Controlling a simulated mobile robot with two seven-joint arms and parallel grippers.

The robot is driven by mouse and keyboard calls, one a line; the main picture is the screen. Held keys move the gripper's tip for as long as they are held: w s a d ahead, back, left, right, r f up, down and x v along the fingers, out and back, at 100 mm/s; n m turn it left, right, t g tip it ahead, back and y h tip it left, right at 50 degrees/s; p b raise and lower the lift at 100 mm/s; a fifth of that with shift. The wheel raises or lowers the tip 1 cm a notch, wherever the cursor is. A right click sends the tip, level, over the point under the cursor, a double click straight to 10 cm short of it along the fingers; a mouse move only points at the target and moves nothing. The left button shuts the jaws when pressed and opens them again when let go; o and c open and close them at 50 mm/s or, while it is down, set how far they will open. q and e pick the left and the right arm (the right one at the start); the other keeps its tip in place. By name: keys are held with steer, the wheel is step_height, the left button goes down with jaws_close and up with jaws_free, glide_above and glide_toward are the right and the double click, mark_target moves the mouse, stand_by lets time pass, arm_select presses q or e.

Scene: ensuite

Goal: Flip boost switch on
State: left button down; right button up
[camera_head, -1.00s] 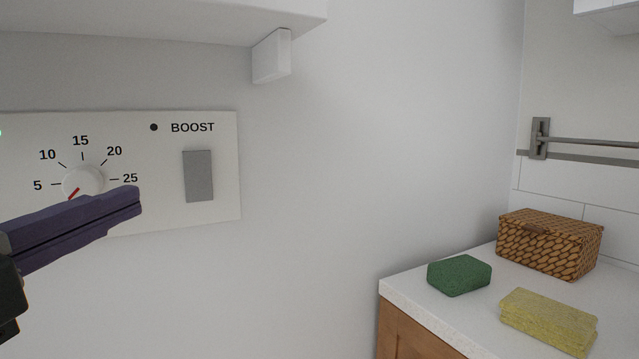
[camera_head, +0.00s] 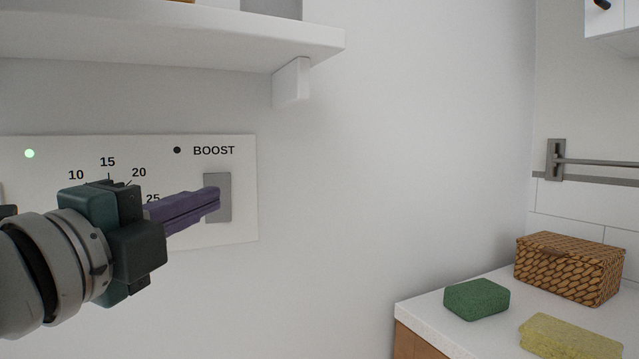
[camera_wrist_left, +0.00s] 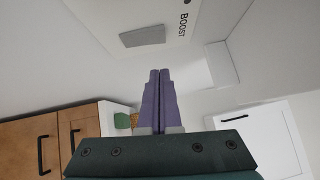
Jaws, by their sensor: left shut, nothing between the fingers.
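The boost switch (camera_head: 224,205) is a grey upright rectangle on the white wall panel (camera_head: 225,237), under the word BOOST and a dark indicator dot (camera_head: 177,150). My left gripper (camera_head: 217,195) is shut and empty, with its purple fingertips overlapping the switch in the head view. In the left wrist view the switch (camera_wrist_left: 142,36) lies beyond the closed fingertips (camera_wrist_left: 160,72), with a visible gap in the picture. The dial on the panel is hidden behind my gripper. My right gripper is not in view.
A green light (camera_head: 30,153) glows on the panel's left. A white shelf (camera_head: 180,42) with a bracket (camera_head: 291,84) juts out above.

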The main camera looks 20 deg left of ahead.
mark_target(222, 181)
arm_select(q)
steer(key=shift+w+a+r, duration=0.2)
steer(key=shift+w+a, duration=0.6)
steer(key=shift+w, duration=0.25)
steer(key=shift+w+a+r, duration=0.15)
steer(key=shift+w+a, duration=0.65)
steer(key=shift+w, duration=0.25)
steer(key=p, duration=0.1)
steer(key=r+p, duration=0.1)
steer(key=p, duration=0.1)
steer(key=shift+w+a+r+n+g+p, duration=0.1)
steer(key=shift+w+a+n+g+p, duration=0.1)
steer(key=shift+n+g+p, duration=0.1)
steer(key=shift+f+b, duration=0.45)
steer(key=shift+f, duration=0.05)
steer(key=shift+r, duration=0.1)
